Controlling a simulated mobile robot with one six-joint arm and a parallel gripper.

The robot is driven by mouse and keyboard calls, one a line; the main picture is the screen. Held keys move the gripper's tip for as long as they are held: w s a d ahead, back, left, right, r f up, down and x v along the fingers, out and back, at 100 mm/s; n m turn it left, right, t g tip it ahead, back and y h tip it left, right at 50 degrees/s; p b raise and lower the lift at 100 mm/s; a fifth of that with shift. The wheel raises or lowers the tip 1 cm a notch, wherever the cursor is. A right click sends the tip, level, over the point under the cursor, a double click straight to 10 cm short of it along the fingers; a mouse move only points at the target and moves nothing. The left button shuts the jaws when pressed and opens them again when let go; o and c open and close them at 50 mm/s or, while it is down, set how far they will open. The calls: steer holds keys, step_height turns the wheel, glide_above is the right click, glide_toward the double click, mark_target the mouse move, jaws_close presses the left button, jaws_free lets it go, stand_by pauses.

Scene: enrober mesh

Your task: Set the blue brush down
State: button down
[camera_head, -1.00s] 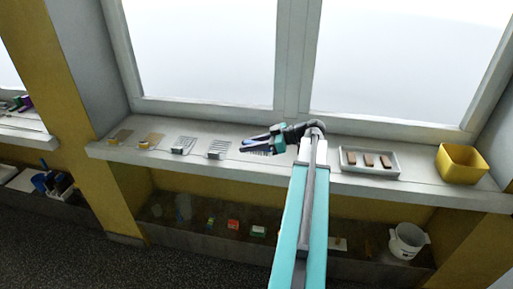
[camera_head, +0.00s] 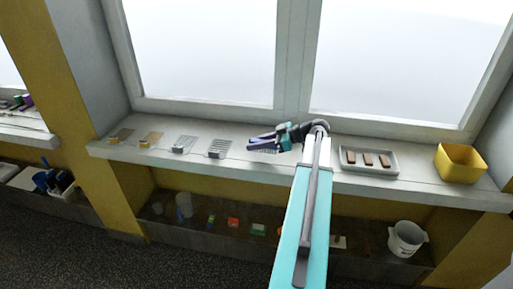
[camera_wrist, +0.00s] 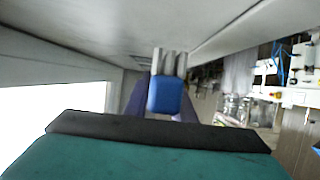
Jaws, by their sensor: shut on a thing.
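My gripper (camera_head: 262,140) is over the window sill, right of the grey meshes, with its fingers pointing left. In the wrist view it is shut on the blue brush (camera_wrist: 165,94), whose blue block sits between the purple fingers. Pale grey bristles or tines (camera_wrist: 170,62) extend from the block towards the sill surface. In the head view the fingers hide most of the brush. I cannot tell whether the brush touches the sill.
A white tray (camera_head: 370,172) with brown bars and a yellow bin (camera_head: 461,163) stand right. A lower shelf holds small objects and a white bucket (camera_head: 406,239).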

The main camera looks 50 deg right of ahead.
steer(key=shift+f+p, duration=0.3)
steer(key=shift+f, duration=0.8)
steer(key=shift+f, duration=0.15)
steer(key=c, duration=1.5)
jaws_free()
steer(key=shift+r, duration=0.2)
steer(key=b+v, duration=0.2)
steer(key=v, duration=0.9)
steer(key=shift+b, duration=0.4)
steer(key=shift+s+d+r, duration=0.2)
steer(key=shift+s, duration=0.25)
